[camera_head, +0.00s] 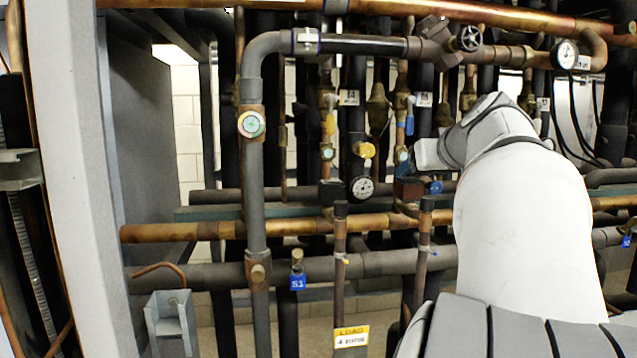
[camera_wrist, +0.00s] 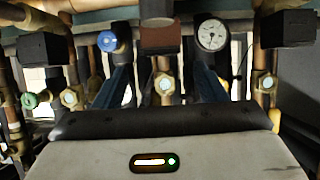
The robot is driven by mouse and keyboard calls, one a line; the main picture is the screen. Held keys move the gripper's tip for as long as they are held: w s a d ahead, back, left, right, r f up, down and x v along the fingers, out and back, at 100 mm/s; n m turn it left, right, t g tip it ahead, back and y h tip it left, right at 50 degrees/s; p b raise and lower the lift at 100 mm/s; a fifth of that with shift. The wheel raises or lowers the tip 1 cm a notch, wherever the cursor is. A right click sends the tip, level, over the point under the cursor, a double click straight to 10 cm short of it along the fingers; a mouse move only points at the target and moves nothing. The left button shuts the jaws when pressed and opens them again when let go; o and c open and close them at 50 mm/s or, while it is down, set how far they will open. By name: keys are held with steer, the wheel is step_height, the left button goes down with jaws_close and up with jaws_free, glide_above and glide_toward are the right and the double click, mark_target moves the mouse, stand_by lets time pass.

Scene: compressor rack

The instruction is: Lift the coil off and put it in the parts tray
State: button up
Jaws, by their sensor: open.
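A reddish-brown block (camera_head: 408,189), which looks like the coil, sits on the pipework below a sight glass in the head view. It shows at top centre in the wrist view (camera_wrist: 163,35); similar black blocks stand on both sides. My gripper (camera_wrist: 162,70) is open, its two dark blue fingers pointing towards the pipework. A brass fitting with a round glass (camera_wrist: 165,85) shows between the fingers, which look empty. I cannot make out a parts tray with certainty.
A pressure gauge (camera_head: 362,187) and a black block (camera_head: 332,190) are left of the reddish-brown block; a blue knob (camera_head: 436,187) is right of it. A grey metal box or bracket (camera_head: 172,318) is low left. Insulated pipe (camera_head: 256,190) and copper pipes crowd the rack.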

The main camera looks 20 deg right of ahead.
mark_target(411, 180)
steer(key=p+x, duration=0.1)
steer(key=x, duration=0.3)
steer(key=p+x, duration=0.1)
steer(key=x, duration=0.3)
steer(key=shift+a+f, duration=0.2)
steer(key=shift+f, duration=0.15)
steer(key=shift+s, duration=0.1)
steer(key=c, duration=1.2)
steer(key=shift+o, duration=0.2)
steer(key=shift+r, duration=0.1)
